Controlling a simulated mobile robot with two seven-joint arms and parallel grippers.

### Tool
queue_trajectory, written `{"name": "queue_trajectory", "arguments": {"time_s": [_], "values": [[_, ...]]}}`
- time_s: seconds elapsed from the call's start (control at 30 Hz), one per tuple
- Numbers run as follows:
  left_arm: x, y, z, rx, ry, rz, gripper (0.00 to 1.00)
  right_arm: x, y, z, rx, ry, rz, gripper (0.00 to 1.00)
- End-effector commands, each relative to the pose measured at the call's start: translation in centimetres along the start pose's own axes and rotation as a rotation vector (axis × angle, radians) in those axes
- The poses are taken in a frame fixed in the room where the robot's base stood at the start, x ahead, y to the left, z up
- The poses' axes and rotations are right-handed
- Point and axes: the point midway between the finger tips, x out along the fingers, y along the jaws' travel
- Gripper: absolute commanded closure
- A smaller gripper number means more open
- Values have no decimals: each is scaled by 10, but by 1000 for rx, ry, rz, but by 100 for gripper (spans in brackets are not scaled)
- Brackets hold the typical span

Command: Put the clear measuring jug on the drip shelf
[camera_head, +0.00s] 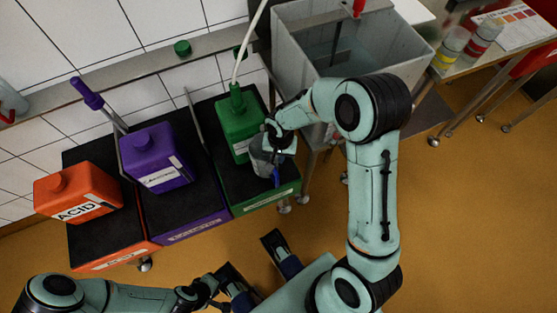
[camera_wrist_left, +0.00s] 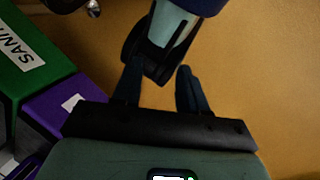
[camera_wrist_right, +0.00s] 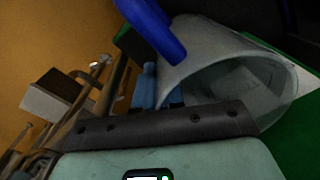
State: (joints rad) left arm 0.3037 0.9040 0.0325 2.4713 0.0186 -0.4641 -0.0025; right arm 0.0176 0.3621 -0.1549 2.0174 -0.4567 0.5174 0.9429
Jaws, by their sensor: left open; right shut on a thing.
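The clear measuring jug (camera_head: 262,166) with a blue handle (camera_head: 277,178) is at the front of the green black-topped stand, in front of the green can. My right gripper (camera_head: 272,136) is shut on the jug's wall near its rim. In the right wrist view the jug (camera_wrist_right: 240,75) opens beside the fingers (camera_wrist_right: 160,85), its blue handle (camera_wrist_right: 157,28) above them. I cannot tell whether its base touches the stand. A long grey ledge (camera_head: 130,71) on the tiled wall may be the drip shelf. My left gripper (camera_wrist_left: 160,88) is open and empty, low and far from the jug.
An orange can (camera_head: 77,190), a purple can (camera_head: 155,155) and a green can (camera_head: 238,120) stand on matching stands below the ledge. A green cap (camera_head: 182,48) lies on the ledge. A purple-handled lance (camera_head: 88,95) rises left. A grey sink (camera_head: 340,60) stands right.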

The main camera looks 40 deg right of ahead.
Motion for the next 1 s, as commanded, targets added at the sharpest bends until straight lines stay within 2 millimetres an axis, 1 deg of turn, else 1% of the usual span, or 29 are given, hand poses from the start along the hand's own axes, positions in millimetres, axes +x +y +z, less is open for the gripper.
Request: {"name": "queue_trajectory", "arguments": {"time_s": [0.03,0.1,0.2,0.47,0.63,0.7,0.73,1.0], "values": [[3,-1,-4,-1,9,-1,57,10,1,1,0,-4,4,100],[6,-3,-9,-2,24,-1,57,22,2,1,-1,-3,4,100],[9,-4,-14,-4,38,-2,57,33,2,0,-1,-2,2,100],[8,-4,-14,-4,39,-2,57,32,1,0,0,-1,1,100],[11,-5,-18,-5,49,-2,57,36,2,0,-1,-1,1,100],[11,-4,-18,-5,49,-2,57,36,2,0,-1,-1,1,72],[11,-4,-18,-5,49,-2,57,36,2,0,-1,-1,1,67],[10,-4,-18,-5,48,-2,57,35,2,0,-1,-1,1,67]]}}
